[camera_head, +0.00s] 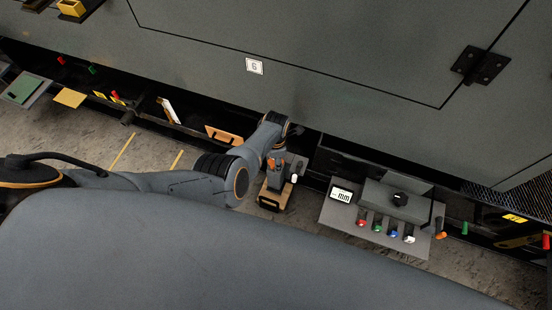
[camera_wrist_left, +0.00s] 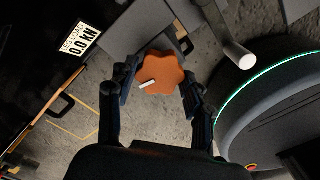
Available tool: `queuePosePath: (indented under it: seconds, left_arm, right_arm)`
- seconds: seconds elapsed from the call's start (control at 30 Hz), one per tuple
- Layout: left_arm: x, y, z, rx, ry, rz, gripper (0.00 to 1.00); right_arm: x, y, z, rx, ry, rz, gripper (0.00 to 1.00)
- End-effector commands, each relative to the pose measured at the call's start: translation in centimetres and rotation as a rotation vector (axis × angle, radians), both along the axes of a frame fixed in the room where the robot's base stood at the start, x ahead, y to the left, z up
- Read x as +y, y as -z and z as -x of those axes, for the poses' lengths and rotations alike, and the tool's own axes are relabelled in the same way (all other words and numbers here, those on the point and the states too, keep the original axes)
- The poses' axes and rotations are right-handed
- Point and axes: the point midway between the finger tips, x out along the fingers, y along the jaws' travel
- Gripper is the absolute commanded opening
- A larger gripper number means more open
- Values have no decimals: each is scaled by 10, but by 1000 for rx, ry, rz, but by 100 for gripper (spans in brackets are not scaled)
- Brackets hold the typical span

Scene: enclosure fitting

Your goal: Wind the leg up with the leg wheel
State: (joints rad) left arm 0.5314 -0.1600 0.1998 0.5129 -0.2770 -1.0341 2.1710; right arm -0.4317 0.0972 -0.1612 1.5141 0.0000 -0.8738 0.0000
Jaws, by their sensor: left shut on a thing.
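The leg wheel (camera_wrist_left: 165,76) is an orange, lobed knob with a white mark on its face, seen in the left wrist view. My left gripper (camera_wrist_left: 160,84) is shut on it, with one dark finger on each side of its rim. In the head view my left arm reaches down to a small grey unit beside the dark enclosure. A small orange part (camera_head: 271,163) shows there below the wrist, but the fingers are hard to make out. The leg itself cannot be made out clearly. My right gripper is in neither view.
A load display (camera_wrist_left: 81,38) reads 0.0 kN. A white-ended cylinder (camera_wrist_left: 240,55) stands close to the wheel. A control panel (camera_head: 338,215) with coloured knobs and a display is to the right. The large grey enclosure (camera_head: 330,60) overhangs the work area. Bare floor (camera_head: 140,155) shows at left.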

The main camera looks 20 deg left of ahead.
Motion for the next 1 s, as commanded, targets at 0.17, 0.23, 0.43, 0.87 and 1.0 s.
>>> queuePosePath:
  seconds: [0.17,0.23,0.43,0.87,1.0]
  left_arm:
    - [-1,1,1,3,-93,2,20]
    - [-1,1,2,3,-119,1,20]
    - [-1,1,1,4,-161,0,20]
    - [0,1,1,3,-171,-1,20]
    - [0,1,1,2,-171,0,71]
  right_arm:
    - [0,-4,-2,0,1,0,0]
    - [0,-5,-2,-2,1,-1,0]
    - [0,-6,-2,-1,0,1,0]
    - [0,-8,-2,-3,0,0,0]
    - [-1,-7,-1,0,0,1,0]
